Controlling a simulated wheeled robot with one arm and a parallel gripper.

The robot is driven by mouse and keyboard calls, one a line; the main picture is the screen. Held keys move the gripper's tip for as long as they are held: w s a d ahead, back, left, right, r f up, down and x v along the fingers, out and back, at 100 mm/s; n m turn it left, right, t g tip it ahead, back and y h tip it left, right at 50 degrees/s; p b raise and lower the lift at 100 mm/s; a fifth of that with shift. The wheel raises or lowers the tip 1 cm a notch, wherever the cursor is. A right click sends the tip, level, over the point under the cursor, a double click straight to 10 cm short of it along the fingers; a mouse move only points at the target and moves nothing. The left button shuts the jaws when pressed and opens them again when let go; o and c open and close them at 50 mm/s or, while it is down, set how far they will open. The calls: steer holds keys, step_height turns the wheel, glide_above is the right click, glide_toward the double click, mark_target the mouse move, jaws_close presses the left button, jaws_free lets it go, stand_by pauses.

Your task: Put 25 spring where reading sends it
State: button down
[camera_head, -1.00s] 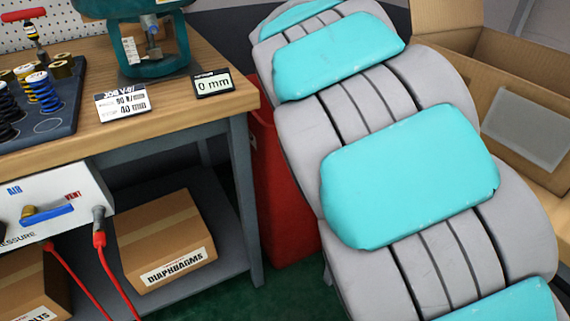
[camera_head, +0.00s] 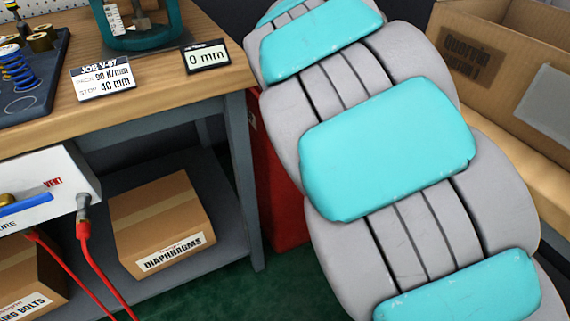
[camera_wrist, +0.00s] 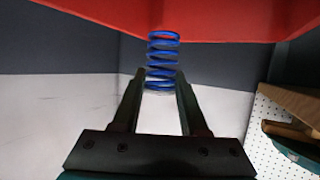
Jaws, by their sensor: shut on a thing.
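In the wrist view my gripper (camera_wrist: 160,82) is shut on a blue coil spring (camera_wrist: 163,48), which stands out beyond the fingertips. No number on it can be read. My gripper is outside the head view, where my large grey and teal arm fills the middle. A small display (camera_head: 206,57) reads 0 mm. A dark tray (camera_head: 30,102) at the left holds another blue spring (camera_head: 17,70) and brass parts (camera_head: 40,40). A teal stand (camera_head: 150,38) is cut off above.
An open cardboard box (camera_head: 475,52) with a partly legible "Quarantine" mark is at the right. A red bin (camera_head: 285,215) stands beside the bench (camera_head: 165,83), partly behind my arm. A diaphragms carton (camera_head: 160,222) and red hoses (camera_head: 92,265) are below. A red surface (camera_wrist: 230,18) crosses the wrist view's top.

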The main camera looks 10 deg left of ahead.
steer(key=shift+c, duration=1.8)
jaws_free()
steer(key=shift+s, duration=0.1)
steer(key=v, duration=0.7)
steer(key=shift+s, duration=0.35)
steer(key=shift+r, duration=0.1)
